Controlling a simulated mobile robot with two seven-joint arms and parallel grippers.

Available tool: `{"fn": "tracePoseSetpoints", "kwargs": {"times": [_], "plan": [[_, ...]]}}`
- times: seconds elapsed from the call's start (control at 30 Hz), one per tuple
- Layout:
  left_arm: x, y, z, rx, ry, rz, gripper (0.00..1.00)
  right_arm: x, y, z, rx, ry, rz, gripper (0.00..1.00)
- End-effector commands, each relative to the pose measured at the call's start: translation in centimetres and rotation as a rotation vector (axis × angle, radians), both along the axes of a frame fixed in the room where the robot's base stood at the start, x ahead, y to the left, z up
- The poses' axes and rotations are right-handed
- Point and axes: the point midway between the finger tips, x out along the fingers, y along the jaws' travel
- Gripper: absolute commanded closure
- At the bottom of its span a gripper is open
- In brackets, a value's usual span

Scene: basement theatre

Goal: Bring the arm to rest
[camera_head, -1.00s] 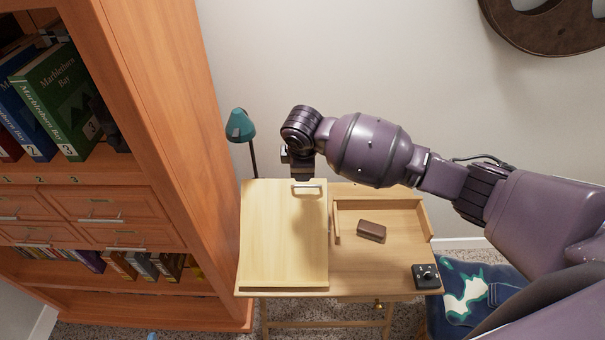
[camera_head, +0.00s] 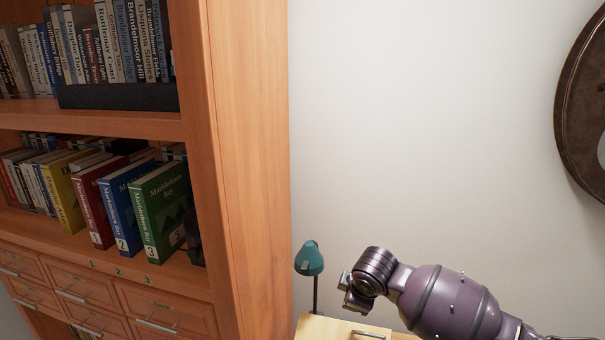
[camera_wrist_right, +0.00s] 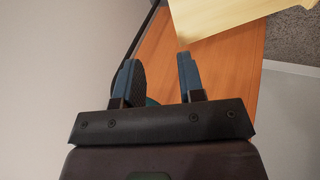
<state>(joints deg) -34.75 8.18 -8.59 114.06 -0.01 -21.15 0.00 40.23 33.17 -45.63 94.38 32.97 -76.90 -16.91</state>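My right arm comes in from the lower right in the head view. Its gripper (camera_head: 350,292) is beside the teal lamp and above the far edge of the pale wooden desk (camera_head: 322,329). In the right wrist view my right gripper (camera_wrist_right: 157,72) has its two blue-grey fingers apart, with nothing held between them. A bit of teal shows behind the fingers. My left gripper is in neither view.
A tall wooden bookcase (camera_head: 245,150) with books and drawers stands at the left. The teal lamp (camera_head: 309,260) stands by the desk. A metal handle (camera_head: 371,334) shows on the desk. A bare wall (camera_head: 420,130) is behind; a round brown object (camera_head: 580,110) hangs right.

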Motion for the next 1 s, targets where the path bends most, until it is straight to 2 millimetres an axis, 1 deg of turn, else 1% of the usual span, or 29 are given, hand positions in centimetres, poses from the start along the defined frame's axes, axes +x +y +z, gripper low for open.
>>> {"fn": "tracePoseSetpoints", "kwargs": {"times": [0.03, 0.1, 0.2, 0.33, 0.47, 0.57, 0.77, 0.97, 1.0], "plan": [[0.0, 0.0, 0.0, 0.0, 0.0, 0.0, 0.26, 0.9, 0.9, 1.5, 0.053, -0.069, 0.0, 0.64], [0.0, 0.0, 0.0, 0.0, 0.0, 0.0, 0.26, 1.9, 2.2, 3.4, 0.134, -0.16, 0.002, 0.64], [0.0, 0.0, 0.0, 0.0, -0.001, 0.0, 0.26, 2.3, 3.6, 4.9, 0.255, -0.261, -0.003, 0.64], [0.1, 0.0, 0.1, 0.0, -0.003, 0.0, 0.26, 1.9, 4.6, 6.0, 0.426, -0.375, -0.026, 0.64], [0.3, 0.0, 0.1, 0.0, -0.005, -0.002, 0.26, 0.7, 4.4, 6.1, 0.581, -0.462, -0.071, 0.64], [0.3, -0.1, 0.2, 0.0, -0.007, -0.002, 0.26, -0.7, 3.5, 5.6, 0.683, -0.519, -0.12, 0.64], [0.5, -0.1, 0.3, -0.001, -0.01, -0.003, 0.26, -4.0, 0.2, 3.4, 0.821, -0.605, -0.244, 0.64], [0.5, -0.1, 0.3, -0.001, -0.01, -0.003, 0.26, -8.3, -4.1, -0.1, 0.871, -0.654, -0.388, 0.64], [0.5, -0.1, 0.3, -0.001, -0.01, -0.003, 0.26, -9.4, -5.0, -0.9, 0.872, -0.658, -0.419, 0.64]]}}
